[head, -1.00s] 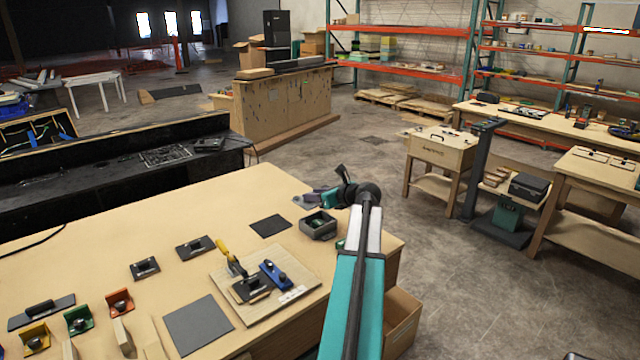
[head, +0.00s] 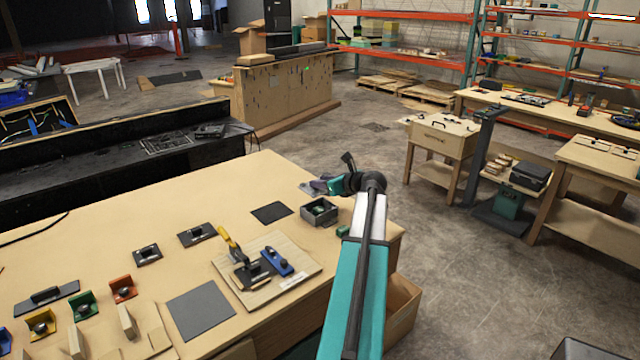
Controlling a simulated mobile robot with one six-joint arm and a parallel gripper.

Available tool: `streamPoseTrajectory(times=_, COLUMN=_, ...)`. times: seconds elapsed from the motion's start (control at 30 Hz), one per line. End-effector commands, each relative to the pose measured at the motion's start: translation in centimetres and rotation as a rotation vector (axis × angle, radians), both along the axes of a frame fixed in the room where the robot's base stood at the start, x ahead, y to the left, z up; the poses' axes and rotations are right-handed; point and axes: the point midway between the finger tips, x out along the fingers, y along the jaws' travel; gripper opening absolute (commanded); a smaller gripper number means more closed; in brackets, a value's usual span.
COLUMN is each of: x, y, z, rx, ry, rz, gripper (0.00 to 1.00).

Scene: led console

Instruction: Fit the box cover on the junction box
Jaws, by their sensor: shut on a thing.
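The junction box (head: 319,212) is a small grey open-topped box near the right end of the wooden workbench. My gripper (head: 320,186), teal and dark, is just behind and above it in the picture. It is shut on a thin grey-purple piece (head: 308,188), which seems to be the box cover. The piece is small and partly hidden, so I cannot tell its full shape or tilt. It appears apart from the box. Its height above the bench is unclear.
A dark square mat (head: 271,213) lies left of the box. A wooden board (head: 300,262) holds a yellow-handled tool and a blue block. Dark plates with knobs (head: 147,254) and coloured holders (head: 123,289) sit farther left. A small green object (head: 343,231) is near the bench's right edge.

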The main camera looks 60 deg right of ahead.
Motion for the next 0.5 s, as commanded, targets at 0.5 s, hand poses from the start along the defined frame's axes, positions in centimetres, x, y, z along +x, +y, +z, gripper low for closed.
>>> streamPoseTrajectory(times=0.5, x=-0.1, y=0.0, z=-4.6, rx=0.0, ry=-0.001, rz=-0.001, gripper=0.03)
